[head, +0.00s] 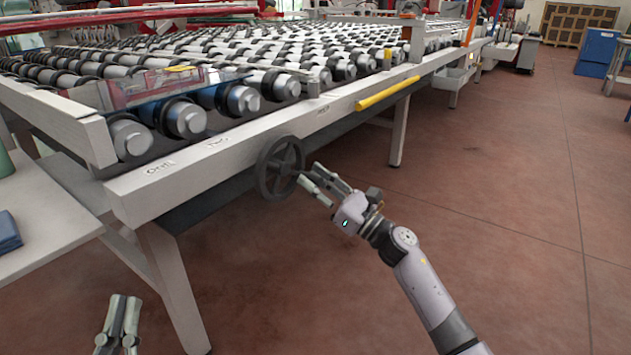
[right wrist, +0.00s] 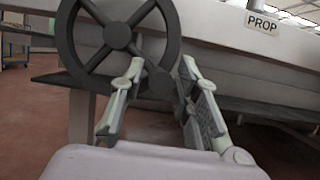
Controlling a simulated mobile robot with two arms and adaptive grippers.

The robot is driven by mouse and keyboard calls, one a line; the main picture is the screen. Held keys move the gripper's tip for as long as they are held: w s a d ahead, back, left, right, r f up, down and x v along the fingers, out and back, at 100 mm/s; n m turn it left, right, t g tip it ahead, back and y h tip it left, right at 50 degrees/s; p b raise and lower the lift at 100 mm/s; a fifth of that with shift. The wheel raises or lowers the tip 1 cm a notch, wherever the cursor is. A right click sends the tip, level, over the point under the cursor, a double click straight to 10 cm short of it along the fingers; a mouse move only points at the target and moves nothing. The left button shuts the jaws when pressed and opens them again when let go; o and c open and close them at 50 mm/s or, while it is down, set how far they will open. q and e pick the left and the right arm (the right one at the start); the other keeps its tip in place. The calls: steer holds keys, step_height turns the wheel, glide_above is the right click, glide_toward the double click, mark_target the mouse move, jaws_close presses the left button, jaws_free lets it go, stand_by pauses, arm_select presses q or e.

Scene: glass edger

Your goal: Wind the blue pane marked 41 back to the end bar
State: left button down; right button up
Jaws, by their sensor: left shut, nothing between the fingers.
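A bluish, see-through pane (head: 165,92) lies on the roller bed, near the white end bar (head: 62,122) at its left end. I cannot read a number on it or tell whether it touches the bar. A dark handwheel (head: 266,168) is on the table's front side; it also shows in the right wrist view (right wrist: 118,36). My right gripper (head: 315,172) is at the wheel's right side, fingers apart, with a dark handle part (right wrist: 160,82) between or just beyond them. I cannot tell whether they touch it. My left gripper (head: 126,297) is low at bottom left, shut and empty.
A yellow bar (head: 387,93) sticks out along the table's front edge, right of the wheel. A table leg (head: 172,285) stands between my left gripper and the wheel. A side table (head: 45,225) with a dark blue cloth is at left.

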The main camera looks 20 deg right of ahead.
jaws_close()
stand_by(0.7)
